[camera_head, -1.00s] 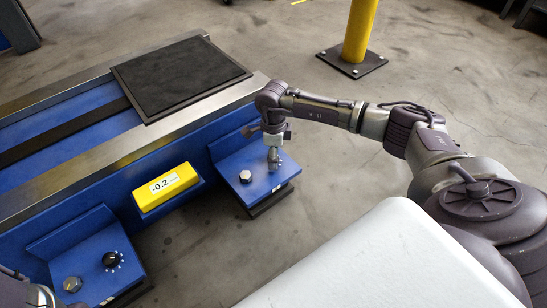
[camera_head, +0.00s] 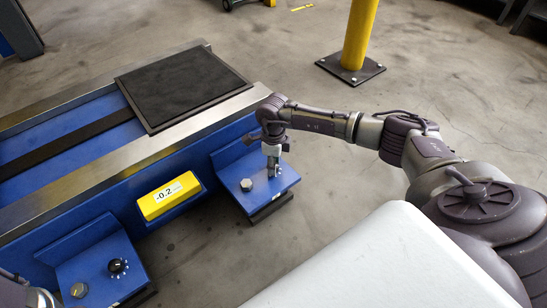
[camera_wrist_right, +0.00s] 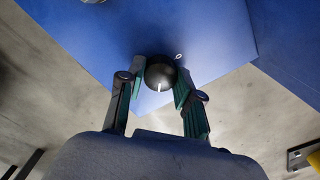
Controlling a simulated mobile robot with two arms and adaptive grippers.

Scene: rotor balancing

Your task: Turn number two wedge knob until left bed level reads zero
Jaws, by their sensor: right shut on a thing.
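A black round knob (camera_wrist_right: 160,73) with a white mark line sits on the right blue foot bracket (camera_head: 228,180). My right gripper (camera_head: 272,170) reaches down over this bracket, and in the right wrist view its two fingers (camera_wrist_right: 160,88) are closed on the knob from both sides. The gripper mostly hides the knob in the head view. The yellow level display (camera_head: 168,194) on the blue bed side reads -0.2. Another black knob (camera_head: 118,265) with white marks around it sits on the left foot bracket (camera_head: 92,258). My left gripper does not show.
Each bracket has a hex bolt, one on the right (camera_head: 246,184) and one on the left (camera_head: 79,289). A black plate (camera_head: 185,85) lies on the bed. A yellow post (camera_head: 360,35) stands behind on the floor. A white surface (camera_head: 385,260) fills the lower right.

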